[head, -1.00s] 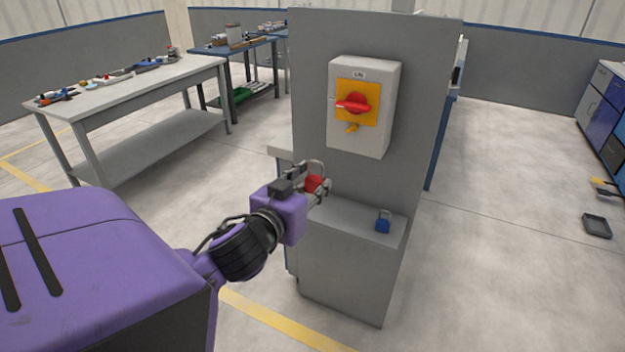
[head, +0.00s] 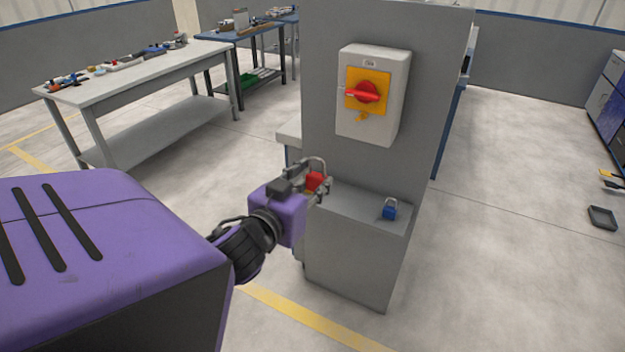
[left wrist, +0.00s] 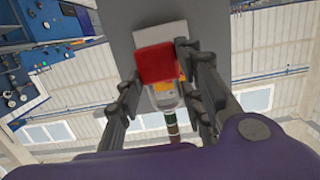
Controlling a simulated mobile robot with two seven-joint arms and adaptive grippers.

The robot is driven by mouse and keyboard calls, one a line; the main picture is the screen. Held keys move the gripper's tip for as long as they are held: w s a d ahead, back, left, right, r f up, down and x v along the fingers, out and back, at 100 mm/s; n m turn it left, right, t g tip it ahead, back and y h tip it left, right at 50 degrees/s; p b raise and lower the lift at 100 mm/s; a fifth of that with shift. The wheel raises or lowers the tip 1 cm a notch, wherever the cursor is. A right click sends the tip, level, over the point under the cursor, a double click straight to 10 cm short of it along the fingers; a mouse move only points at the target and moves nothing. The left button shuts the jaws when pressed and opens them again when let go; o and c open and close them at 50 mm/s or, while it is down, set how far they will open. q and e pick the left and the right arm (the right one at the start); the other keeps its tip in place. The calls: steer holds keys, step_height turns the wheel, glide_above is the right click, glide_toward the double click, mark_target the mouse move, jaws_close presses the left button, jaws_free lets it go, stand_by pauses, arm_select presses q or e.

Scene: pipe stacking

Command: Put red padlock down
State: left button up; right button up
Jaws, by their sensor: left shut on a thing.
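The red padlock (head: 315,181) is held between the fingers of my left gripper (head: 318,188), with its shackle upward. It is above or beside the left end of the grey ledge (head: 355,208); I cannot tell whether it touches it. In the left wrist view the red padlock body (left wrist: 156,62) sits between the two fingers of the left gripper (left wrist: 160,72), which are shut on it. My right gripper is not in view.
A blue padlock (head: 389,209) stands on the right part of the ledge. Above, a switch box (head: 372,125) with a red rotary handle (head: 363,92) is on the grey panel. Ledge surface between the padlocks is clear. A workbench (head: 150,65) stands at the left.

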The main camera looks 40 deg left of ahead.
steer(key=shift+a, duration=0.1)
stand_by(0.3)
arm_select(q)
steer(key=shift+r, duration=0.2)
steer(key=s+d+f+m+h, duration=0.1)
steer(key=d+f, duration=0.2)
steer(key=d, duration=0.7)
steer(key=s+d+f+m+h, duration=0.1)
steer(key=s+d+f+h, duration=0.1)
steer(key=d, duration=0.8)
steer(key=shift+s+f+m+t+h, duration=0.15)
steer(key=shift+f+m+t+h, duration=0.15)
steer(key=shift+f+m, duration=0.15)
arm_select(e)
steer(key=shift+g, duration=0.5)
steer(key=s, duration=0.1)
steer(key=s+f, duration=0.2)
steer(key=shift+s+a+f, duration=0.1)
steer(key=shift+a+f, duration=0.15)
arm_select(q)
steer(key=shift+d, duration=0.1)
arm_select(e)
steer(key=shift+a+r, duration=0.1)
